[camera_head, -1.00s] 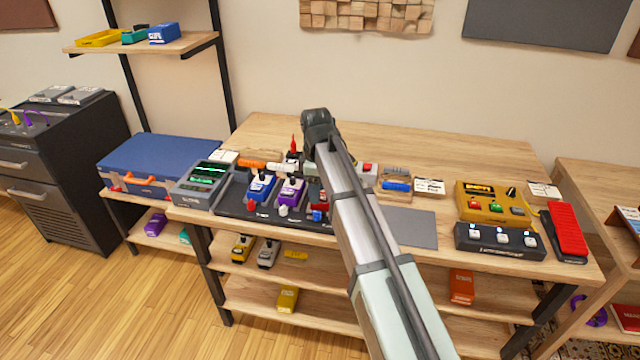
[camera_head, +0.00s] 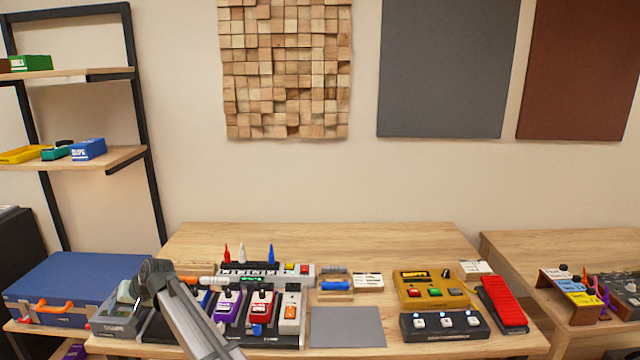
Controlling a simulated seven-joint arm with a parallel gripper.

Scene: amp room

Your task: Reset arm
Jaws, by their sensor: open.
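My arm reaches in from the bottom of the head view, up and to the left.
The pedalboard carries purple (camera_head: 227,306), red (camera_head: 260,305) and white (camera_head: 291,312) pedals. A blue case (camera_head: 70,285) lies at left. A grey mat (camera_head: 347,327), yellow unit (camera_head: 430,288), black footswitch (camera_head: 445,324) and red pedal (camera_head: 503,300) are to the right. The bench's back strip is clear.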

